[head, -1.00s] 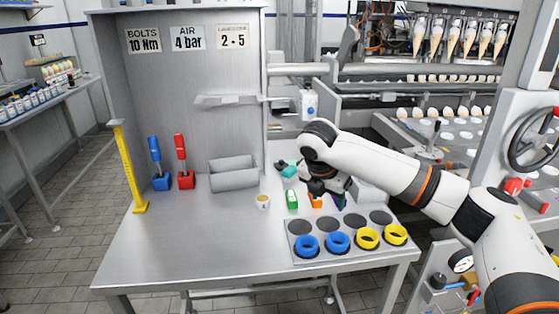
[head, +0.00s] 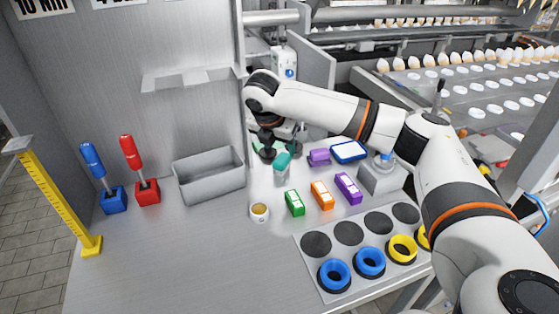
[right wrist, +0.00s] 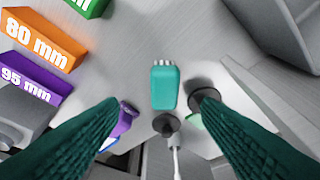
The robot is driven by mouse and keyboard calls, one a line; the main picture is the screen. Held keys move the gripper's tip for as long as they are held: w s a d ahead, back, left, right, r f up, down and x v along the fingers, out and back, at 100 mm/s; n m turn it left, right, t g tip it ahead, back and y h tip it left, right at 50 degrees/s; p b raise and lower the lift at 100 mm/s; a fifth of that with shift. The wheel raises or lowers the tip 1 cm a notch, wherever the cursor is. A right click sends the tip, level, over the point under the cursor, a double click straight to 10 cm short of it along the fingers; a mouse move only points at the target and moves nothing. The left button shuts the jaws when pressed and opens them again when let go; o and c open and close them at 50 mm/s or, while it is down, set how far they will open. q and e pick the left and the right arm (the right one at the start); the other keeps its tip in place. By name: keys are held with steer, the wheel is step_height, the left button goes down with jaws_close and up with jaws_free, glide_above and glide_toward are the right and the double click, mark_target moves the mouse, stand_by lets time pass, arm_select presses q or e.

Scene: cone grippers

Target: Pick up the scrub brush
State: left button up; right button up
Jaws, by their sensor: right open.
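The scrub brush (head: 283,161) is a small teal block on the grey bench, left of the coloured blocks. In the right wrist view the scrub brush (right wrist: 164,90) lies ahead, its row of pale bristles at the top. My right gripper (head: 279,150) is at the brush's far side in the head view, its dark fingers partly hidden by the brush. In the right wrist view my right gripper (right wrist: 165,108) is open, with a green ridged finger on each side and the brush between their lines, apart from both. My left gripper is out of view.
Green (head: 294,203), orange (head: 321,194) and purple (head: 348,188) blocks stand right of the brush. A small cup (head: 259,211) is in front. A grey bin (head: 210,175) is at the left. A holed plate (head: 345,292) with blue and yellow rings is at the front right.

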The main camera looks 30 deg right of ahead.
mark_target(282, 158)
steer(key=x, duration=0.2)
steer(key=shift+d+f, duration=0.2)
steer(key=shift+w+d+f, duration=0.15)
steer(key=shift+w+f, duration=0.2)
steer(key=shift+f, duration=0.25)
steer(key=shift+x, duration=2.35)
steer(key=shift+w+r, duration=0.1)
steer(key=shift+w, duration=0.05)
steer(key=c, duration=1.1)
steer(key=shift+c, duration=0.2)
